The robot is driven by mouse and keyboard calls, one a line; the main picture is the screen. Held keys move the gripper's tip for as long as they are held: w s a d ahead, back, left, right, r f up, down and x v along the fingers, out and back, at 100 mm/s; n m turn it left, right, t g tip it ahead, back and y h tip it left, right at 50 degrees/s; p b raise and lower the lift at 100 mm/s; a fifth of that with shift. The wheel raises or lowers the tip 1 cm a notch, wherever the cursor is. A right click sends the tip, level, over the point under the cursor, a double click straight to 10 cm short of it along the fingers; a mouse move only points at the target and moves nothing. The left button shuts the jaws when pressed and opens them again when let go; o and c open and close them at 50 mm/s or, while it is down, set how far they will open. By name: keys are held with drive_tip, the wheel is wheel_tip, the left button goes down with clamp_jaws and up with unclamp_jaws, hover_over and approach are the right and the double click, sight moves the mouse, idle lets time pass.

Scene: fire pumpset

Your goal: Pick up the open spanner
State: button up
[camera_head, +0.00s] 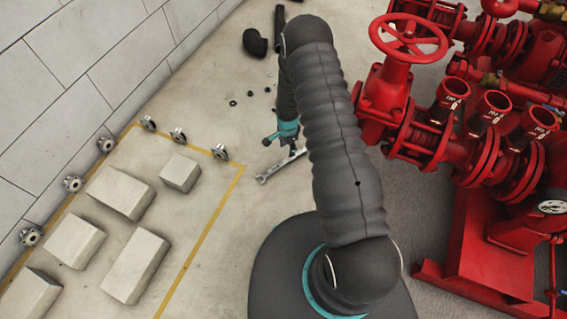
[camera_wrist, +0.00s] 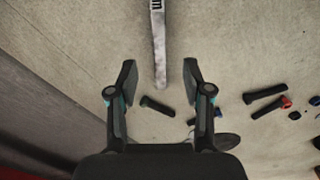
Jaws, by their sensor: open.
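The open spanner (camera_head: 275,170) lies on the concrete floor in the head view, left of my arm, with its open jaw end toward the lower left. Part of it is hidden behind my arm. In the wrist view, the grey metal spanner (camera_wrist: 158,45) runs down from the top edge, and its lower end lies just beyond and between my fingertips. My gripper (camera_wrist: 160,78) is open and empty, with one finger on each side of the spanner's line. In the head view my gripper (camera_head: 283,132) is small and partly hidden, close above the spanner.
Several dark and coloured small parts lie at the right. In the head view, red pump pipework (camera_head: 440,120) stands right of my arm, and pale blocks (camera_head: 135,265) stand at the left.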

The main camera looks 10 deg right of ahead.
sight(287, 160)
wheel_tip(287, 160, down, 9)
drive_tip(key=shift+a, duration=0.1)
idle(0.5)
clamp_jaws()
